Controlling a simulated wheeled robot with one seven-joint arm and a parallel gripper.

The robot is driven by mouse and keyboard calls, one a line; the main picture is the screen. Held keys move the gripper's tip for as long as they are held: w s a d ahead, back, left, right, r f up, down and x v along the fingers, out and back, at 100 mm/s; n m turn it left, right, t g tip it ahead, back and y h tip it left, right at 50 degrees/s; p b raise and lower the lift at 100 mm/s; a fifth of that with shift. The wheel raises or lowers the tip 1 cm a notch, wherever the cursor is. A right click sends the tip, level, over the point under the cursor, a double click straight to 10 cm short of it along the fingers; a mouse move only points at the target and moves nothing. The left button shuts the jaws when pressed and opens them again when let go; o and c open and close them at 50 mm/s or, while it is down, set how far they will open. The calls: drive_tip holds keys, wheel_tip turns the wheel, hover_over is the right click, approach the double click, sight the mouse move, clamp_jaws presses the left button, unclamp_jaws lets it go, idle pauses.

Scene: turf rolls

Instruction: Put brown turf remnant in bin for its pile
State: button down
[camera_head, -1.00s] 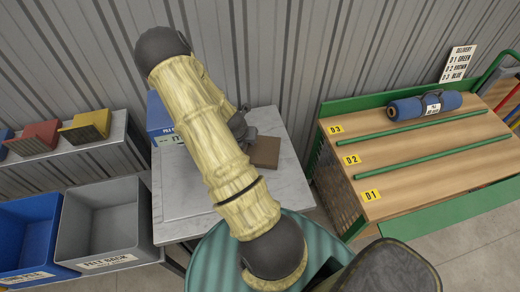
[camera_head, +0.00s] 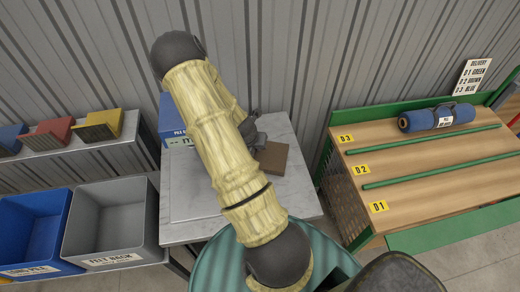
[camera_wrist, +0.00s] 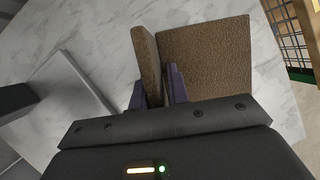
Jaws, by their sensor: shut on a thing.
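My gripper (camera_wrist: 157,92) is shut on a thin brown turf remnant (camera_wrist: 147,62), which stands on edge between the fingers in the wrist view. In the head view my gripper (camera_head: 256,134) is mostly hidden behind my arm, above the marble-topped table (camera_head: 190,232), and the held piece cannot be made out. A flat brown square (camera_wrist: 205,58) lies beside the held piece in the wrist view; it also shows on the table in the head view (camera_head: 272,159). A blue bin (camera_head: 32,230) and a grey bin labelled FELT BACK (camera_head: 110,218) stand left of the table.
A blue labelled box (camera_head: 172,120) stands at the table's back left. At right, a wooden rack (camera_head: 440,180) with lanes D1 to D3 holds a blue roll (camera_head: 437,117). A delivery sign (camera_head: 473,77) stands behind.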

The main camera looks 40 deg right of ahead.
drive_tip(key=shift+r, duration=0.55)
wheel_tip(320, 180, up, 9)
drive_tip(key=shift+f, duration=0.15)
idle(0.5)
